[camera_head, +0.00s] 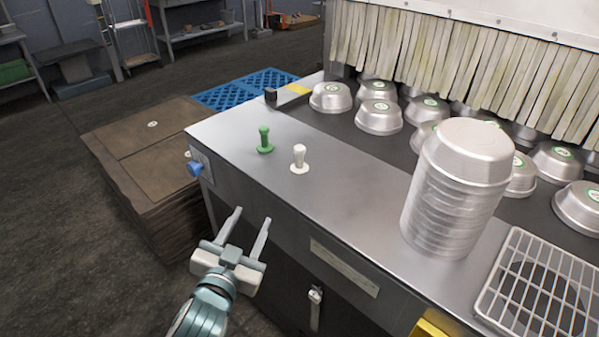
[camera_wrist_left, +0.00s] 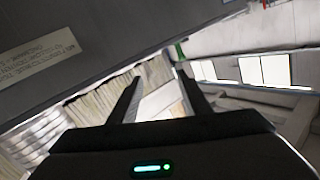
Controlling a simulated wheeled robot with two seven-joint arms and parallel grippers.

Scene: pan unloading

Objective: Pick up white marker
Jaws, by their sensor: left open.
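The white marker (camera_head: 299,158) stands upright on the metal counter (camera_head: 238,127), like a small knobbed peg on a round base. A green marker (camera_head: 265,140) of the same shape stands just to its left and a little farther back. My left gripper (camera_head: 246,223) is open and empty, in front of the counter's front edge, nearer to me and left of the white marker. In the left wrist view the open fingers (camera_wrist_left: 158,88) have nothing between them. The white marker cannot be made out there. My right gripper is not in view.
A tall stack of metal pans (camera_head: 452,195) stands on the counter at right, beside a wire grate (camera_head: 540,285). Several upturned pans (camera_head: 378,116) lie on the dark belt before a strip curtain (camera_head: 440,60). The counter around the markers is clear. Brown boxes (camera_head: 140,140) stand left.

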